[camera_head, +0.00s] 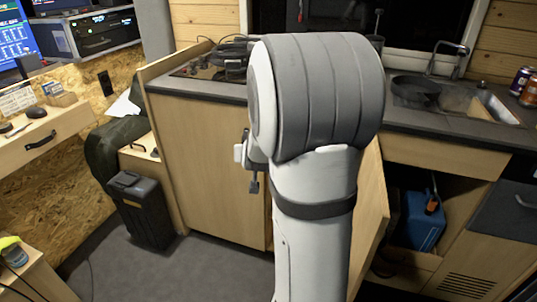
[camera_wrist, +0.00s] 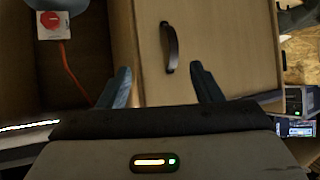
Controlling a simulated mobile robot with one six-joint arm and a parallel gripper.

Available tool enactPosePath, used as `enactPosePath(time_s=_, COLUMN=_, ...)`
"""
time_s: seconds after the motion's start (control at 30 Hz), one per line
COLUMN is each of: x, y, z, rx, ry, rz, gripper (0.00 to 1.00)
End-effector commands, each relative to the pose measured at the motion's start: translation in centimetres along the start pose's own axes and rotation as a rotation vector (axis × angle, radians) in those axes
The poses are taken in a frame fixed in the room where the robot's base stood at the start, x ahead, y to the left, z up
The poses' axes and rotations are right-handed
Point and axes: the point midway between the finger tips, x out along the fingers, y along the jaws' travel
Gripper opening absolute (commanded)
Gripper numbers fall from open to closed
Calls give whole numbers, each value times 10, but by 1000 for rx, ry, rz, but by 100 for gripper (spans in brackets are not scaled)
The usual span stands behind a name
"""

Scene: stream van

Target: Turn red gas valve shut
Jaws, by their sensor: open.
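In the wrist view a red round shape on a small white square plate (camera_wrist: 52,24) sits at the upper left, inside an open cabinet space. It looks like the red gas valve, but its exact form is too small to tell. An orange hose (camera_wrist: 74,72) runs from near it, and a blue-grey rounded body is cut off at the top edge. My gripper (camera_wrist: 162,78) is open and empty, with its fingers apart in front of a wooden cabinet door. The valve lies left of the left finger and beyond it. In the head view my arm hides the valve.
A dark handle (camera_wrist: 169,47) on the wooden door shows between my fingers. In the head view an open cabinet door (camera_head: 371,215) stands beside my arm, and a blue canister (camera_head: 421,217) sits in the cabinet. A black bin (camera_head: 141,208) is at left; grey floor is clear nearby.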

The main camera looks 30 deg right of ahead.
Motion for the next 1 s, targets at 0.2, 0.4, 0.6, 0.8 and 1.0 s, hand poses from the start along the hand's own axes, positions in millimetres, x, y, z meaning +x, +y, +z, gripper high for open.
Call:
enactPosePath(time_s=0.2, x=121, y=110, z=53, rx=78, ry=296, rz=205, gripper=59)
enactPosePath(time_s=0.4, x=163, y=188, z=86, rx=89, ry=496, rz=366, gripper=59)
enactPosePath(time_s=0.6, x=172, y=218, z=98, rx=84, ry=580, rz=435, gripper=59)
enactPosePath(time_s=0.8, x=188, y=230, z=85, rx=84, ry=590, rz=440, gripper=59)
enactPosePath(time_s=1.0, x=213, y=243, z=69, rx=83, ry=587, rz=439, gripper=59)
